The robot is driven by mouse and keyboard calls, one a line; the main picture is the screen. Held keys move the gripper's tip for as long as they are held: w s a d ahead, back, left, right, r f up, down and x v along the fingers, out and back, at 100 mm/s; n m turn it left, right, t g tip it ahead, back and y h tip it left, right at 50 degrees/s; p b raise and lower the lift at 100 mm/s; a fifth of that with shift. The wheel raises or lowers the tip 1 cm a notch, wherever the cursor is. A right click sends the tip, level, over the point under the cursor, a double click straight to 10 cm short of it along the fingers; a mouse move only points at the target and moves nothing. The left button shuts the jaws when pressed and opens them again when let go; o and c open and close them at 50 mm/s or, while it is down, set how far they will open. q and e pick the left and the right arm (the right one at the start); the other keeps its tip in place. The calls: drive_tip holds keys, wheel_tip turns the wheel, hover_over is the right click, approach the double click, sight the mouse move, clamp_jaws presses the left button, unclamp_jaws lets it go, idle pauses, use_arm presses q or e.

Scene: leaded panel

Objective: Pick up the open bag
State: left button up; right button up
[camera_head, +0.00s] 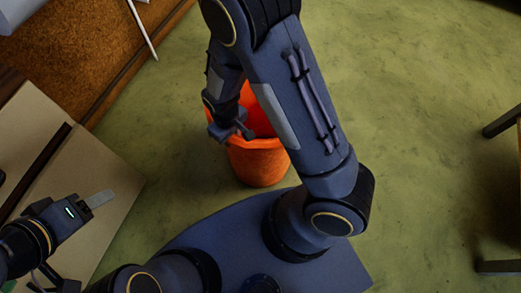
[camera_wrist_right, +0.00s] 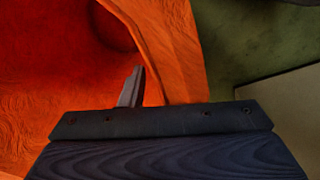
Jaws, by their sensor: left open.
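The open bag (camera_head: 259,166) is orange and stands upright on the green floor, its mouth facing up. My right gripper (camera_head: 240,132) is at the left side of the bag's rim, with part of the bag hidden behind my right arm. In the right wrist view the bag (camera_wrist_right: 182,45) fills the left and middle. One finger of my right gripper (camera_wrist_right: 132,88) shows against its wall near the rim. The other finger is not clear, so I cannot tell whether the jaws hold the rim. My left gripper (camera_head: 101,198) is open and empty, at the lower left, away from the bag.
A pale board-like surface (camera_head: 112,170) lies under my left gripper. A brown panel (camera_head: 75,45) stands at the upper left, with a thin white rod (camera_head: 142,28) beside it. Dark furniture legs (camera_head: 500,122) show at the right edge. The green floor (camera_head: 420,110) right of my arm is clear.

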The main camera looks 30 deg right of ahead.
clamp_jaws()
idle(1.3)
